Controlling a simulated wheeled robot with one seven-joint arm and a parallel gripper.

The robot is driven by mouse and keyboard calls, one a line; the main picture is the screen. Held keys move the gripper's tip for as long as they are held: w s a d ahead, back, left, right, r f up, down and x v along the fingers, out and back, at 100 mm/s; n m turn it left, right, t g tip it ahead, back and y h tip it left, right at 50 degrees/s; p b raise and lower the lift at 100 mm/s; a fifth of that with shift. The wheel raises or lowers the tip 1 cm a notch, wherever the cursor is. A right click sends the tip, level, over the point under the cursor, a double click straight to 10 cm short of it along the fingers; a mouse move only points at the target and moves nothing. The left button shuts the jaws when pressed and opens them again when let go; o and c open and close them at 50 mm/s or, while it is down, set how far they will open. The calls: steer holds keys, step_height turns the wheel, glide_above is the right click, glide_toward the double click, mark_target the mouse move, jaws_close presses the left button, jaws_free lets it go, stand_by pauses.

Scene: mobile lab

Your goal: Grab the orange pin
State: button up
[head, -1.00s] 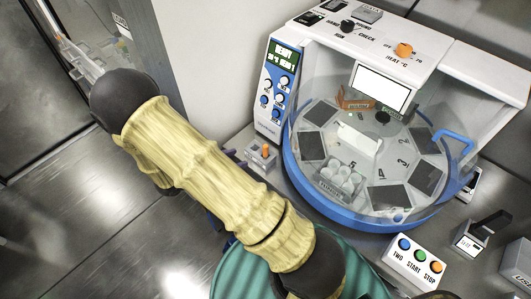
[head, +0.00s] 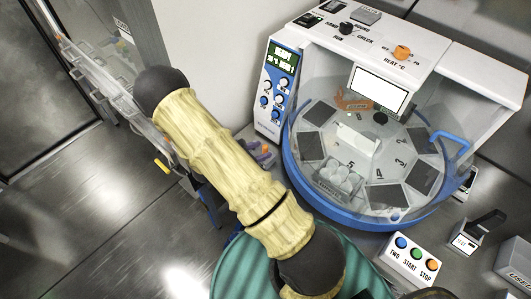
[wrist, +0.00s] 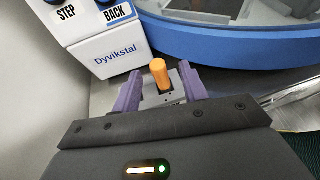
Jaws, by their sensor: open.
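The orange pin (wrist: 160,74) stands upright in a small grey metal block (wrist: 178,97) in the wrist view. In the head view the pin (head: 265,149) is small, beside the base of the white machine. My gripper (wrist: 161,84) is open, with one purple finger on each side of the pin. I see gaps between the pin and both fingers. In the head view my arm hides most of the gripper, and only bits of purple show near the block.
The white machine with a blue-rimmed round chamber (head: 345,215) stands just behind and right of the pin. Its control panel (head: 276,90) rises close by. A button box (head: 412,260) sits at the lower right. A wall is at the left.

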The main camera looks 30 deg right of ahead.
steer(key=shift+f+p+x, duration=0.2)
steer(key=shift+p+x, duration=0.7)
steer(key=shift+x, duration=1.65)
steer(key=shift+w+a, duration=0.1)
steer(key=shift+a, duration=0.1)
jaws_close()
